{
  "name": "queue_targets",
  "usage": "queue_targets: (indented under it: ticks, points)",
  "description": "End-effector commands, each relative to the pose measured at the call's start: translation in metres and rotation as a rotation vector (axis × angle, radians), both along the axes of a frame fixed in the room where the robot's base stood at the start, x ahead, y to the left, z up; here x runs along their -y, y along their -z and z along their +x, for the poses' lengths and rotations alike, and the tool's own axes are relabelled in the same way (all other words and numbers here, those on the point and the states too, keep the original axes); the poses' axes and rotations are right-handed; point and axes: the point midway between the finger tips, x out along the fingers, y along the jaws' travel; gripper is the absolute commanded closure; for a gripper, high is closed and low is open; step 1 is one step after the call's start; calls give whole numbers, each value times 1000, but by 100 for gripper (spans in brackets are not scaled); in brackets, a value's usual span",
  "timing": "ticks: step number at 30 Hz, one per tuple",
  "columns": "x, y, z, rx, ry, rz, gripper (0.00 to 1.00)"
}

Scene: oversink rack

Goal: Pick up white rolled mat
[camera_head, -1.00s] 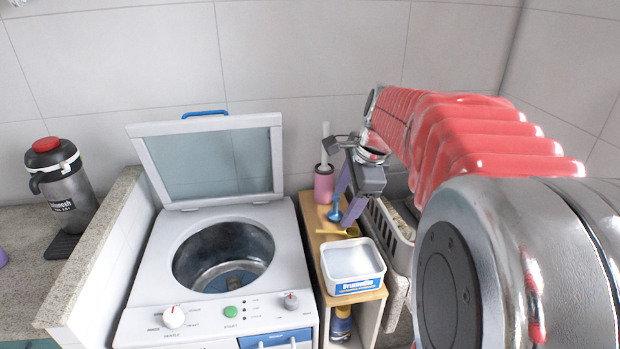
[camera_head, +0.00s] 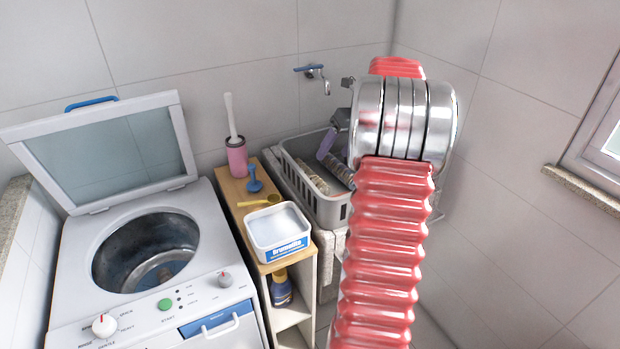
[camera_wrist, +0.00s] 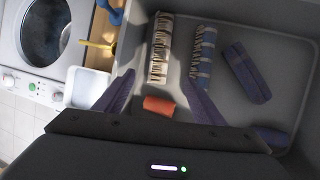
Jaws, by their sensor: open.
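The white rolled mat, off-white with dark stripes, lies in a grey basket (camera_wrist: 275,22) and shows in the wrist view (camera_wrist: 160,45). In the head view a pale roll, probably this mat (camera_head: 309,177), lies along the left side of the basket (camera_head: 345,211). My gripper (camera_wrist: 158,77) is open and empty, its purple fingers spread to either side of the mat's near end in the wrist view; the height gap cannot be judged. In the head view one purple finger (camera_head: 326,144) shows over the basket, and my arm hides the rest.
Beside the mat lie a blue-and-white roll (camera_wrist: 202,52), a dark blue roll (camera_wrist: 247,72) and an orange item (camera_wrist: 158,106). Left of the basket stands a wooden shelf (camera_head: 236,207) with a white tub (camera_head: 279,231) and pink brush holder (camera_head: 236,157). A tap (camera_head: 315,73) is on the wall behind.

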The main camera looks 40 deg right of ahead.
Motion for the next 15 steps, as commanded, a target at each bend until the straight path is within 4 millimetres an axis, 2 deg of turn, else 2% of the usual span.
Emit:
queue_targets:
  ticks: [8, 15]
  points:
    - [-1, 1, 1, 0, -3, -1, 37]
    - [-5, 22, 11, 0, -4, -1, 37]
